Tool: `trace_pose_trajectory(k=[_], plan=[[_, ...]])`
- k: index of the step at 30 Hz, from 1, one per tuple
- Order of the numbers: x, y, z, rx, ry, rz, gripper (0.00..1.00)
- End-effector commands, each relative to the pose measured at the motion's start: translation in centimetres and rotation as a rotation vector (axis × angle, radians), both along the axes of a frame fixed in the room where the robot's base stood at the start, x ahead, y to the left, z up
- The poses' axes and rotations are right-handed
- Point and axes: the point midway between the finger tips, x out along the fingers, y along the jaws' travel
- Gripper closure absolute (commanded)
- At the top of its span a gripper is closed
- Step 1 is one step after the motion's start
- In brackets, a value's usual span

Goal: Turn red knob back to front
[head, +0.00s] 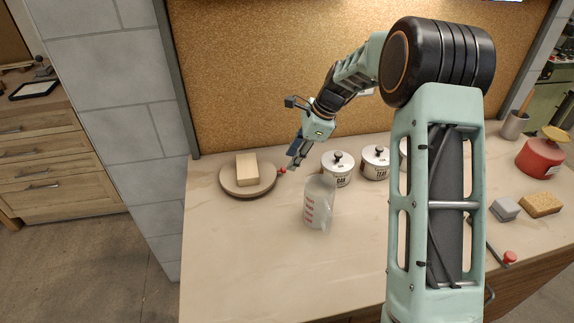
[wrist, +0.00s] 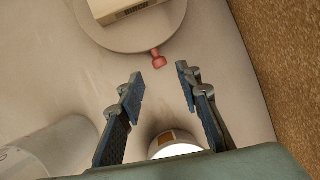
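The red knob (head: 282,170) sticks out from the right edge of a round wooden disc (head: 240,193) on the table. In the wrist view the red knob (wrist: 158,60) points from the disc's edge (wrist: 120,44) toward my gripper. My gripper (wrist: 158,84) is open and empty, its two blue pads apart, with the knob just beyond and between the fingertips. In the head view my gripper (head: 291,167) is beside the knob at its right. A pale block (head: 246,168) rests on the disc; lettering shows on its side in the wrist view (wrist: 125,8).
A clear measuring jug (head: 319,203) stands in front of my gripper. Labelled white canisters (head: 338,171) stand at its right. A cork board (head: 250,70) rises behind the table. Sponges (head: 540,204) and a red pot (head: 541,157) are far right. The front left table is clear.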

Motion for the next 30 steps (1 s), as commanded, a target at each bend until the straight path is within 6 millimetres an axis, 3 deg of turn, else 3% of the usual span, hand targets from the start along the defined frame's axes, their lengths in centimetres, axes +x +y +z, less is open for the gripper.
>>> trace_pose_trajectory(k=[7, 19, 28, 30], plan=[[0.4, 1.4, -3.3, -0.001, 0.001, 0.001, 0.68], [0.6, 1.7, -4.0, -0.001, -0.002, 0.000, 0.68], [0.6, 1.7, -4.0, -0.001, -0.002, -0.001, 1.00], [0.6, 1.7, -4.0, -0.001, -0.002, -0.001, 1.00]])
